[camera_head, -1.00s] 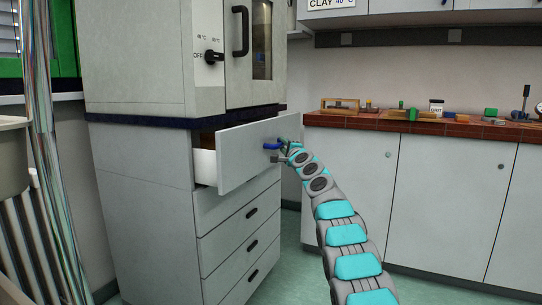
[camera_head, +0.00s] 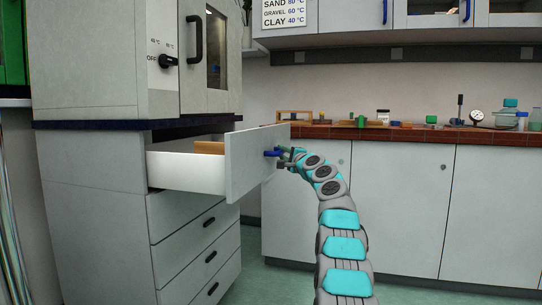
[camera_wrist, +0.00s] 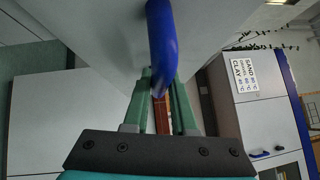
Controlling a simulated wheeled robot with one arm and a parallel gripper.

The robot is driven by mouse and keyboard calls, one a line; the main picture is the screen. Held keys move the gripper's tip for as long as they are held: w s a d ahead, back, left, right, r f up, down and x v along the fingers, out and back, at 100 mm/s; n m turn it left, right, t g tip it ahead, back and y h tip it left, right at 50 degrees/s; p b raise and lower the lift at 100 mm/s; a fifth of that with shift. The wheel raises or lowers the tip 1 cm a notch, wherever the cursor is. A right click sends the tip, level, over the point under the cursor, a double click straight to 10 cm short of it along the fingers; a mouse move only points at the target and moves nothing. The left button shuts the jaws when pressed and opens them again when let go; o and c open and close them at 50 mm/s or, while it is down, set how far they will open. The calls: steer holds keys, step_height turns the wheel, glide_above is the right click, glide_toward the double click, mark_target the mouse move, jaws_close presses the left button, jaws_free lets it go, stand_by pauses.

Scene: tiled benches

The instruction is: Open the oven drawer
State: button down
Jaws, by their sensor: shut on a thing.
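The oven drawer (camera_head: 245,163) is the top drawer of the grey cabinet under the oven (camera_head: 135,60). It is pulled well out, and its white side wall (camera_head: 187,172) and a tan thing (camera_head: 209,147) inside it show. Its blue handle (camera_head: 271,153) is on the front panel. My gripper (camera_head: 287,157) is at this handle and shut on it. In the wrist view the blue handle (camera_wrist: 162,45) stands between the green fingers of my gripper (camera_wrist: 160,85). The fingertips are partly hidden behind the handle.
Several shut drawers (camera_head: 200,225) with black handles lie below. A bench with a red-brown tiled top (camera_head: 400,134) and grey doors stands behind and to the right, with small tools on it. Green floor (camera_head: 285,285) shows between the cabinet and my arm.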

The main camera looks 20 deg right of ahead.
steer(key=shift+s+d+f, duration=0.2)
steer(key=shift+s+d, duration=0.4)
steer(key=shift+d, duration=0.35)
steer(key=c, duration=0.7)
jaws_free()
steer(key=shift+r, duration=0.1)
